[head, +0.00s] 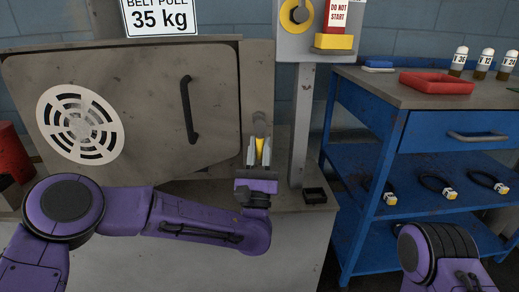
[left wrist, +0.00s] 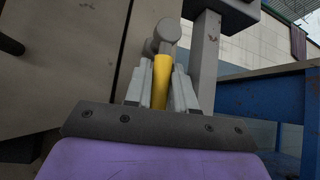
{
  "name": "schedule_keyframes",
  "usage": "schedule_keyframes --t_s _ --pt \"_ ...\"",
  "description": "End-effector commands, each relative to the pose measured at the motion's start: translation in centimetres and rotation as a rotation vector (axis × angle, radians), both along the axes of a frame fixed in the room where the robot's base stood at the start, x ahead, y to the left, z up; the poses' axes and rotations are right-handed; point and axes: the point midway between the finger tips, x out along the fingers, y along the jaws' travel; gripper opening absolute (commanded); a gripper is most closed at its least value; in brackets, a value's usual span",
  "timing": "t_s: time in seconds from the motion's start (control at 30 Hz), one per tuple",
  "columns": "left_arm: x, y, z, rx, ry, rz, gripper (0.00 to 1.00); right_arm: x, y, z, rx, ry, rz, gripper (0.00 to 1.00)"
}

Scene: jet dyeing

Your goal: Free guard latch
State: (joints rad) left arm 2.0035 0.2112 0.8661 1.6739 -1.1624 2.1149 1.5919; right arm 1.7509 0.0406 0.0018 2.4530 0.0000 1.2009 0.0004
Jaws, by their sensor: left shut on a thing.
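The guard (head: 150,130) is a grey metal panel with a round white vent and a black handle (head: 190,108). A latch with a yellow grip (head: 260,146) and a grey round pivot (head: 259,120) sits just right of the panel's edge. My left gripper (head: 259,156) is shut on the yellow grip, one finger on each side. In the left wrist view the yellow grip (left wrist: 162,78) stands upright between the fingers, below the grey round pivot (left wrist: 166,32). The fingers hide part of the grip. My right arm shows at the lower right, but its gripper is out of view.
A grey post (head: 301,125) with a control box (head: 318,42) and "DO NOT START" tag stands right of the latch. A small black tray (head: 315,196) sits at its foot. A blue bench (head: 400,130) with a red tray (head: 437,82) and several bottles is at right.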

Motion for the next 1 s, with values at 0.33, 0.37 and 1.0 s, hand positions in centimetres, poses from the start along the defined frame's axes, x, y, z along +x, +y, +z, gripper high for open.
schedule_keyframes --t_s 0.33,0.37,1.0 --pt "0.0 -0.1 -0.1 0.002 0.001 -0.002 0.45 0.0 0.0 0.0 0.0 0.0 0.0 0.3" --pt "-0.1 -0.1 -0.1 0.002 0.001 -0.002 0.45 0.0 0.0 0.0 0.0 0.0 0.0 0.3" --pt "-7.5 0.3 -7.6 0.002 0.002 -0.005 0.45 -0.2 0.1 -2.2 0.003 0.003 -0.002 0.3"
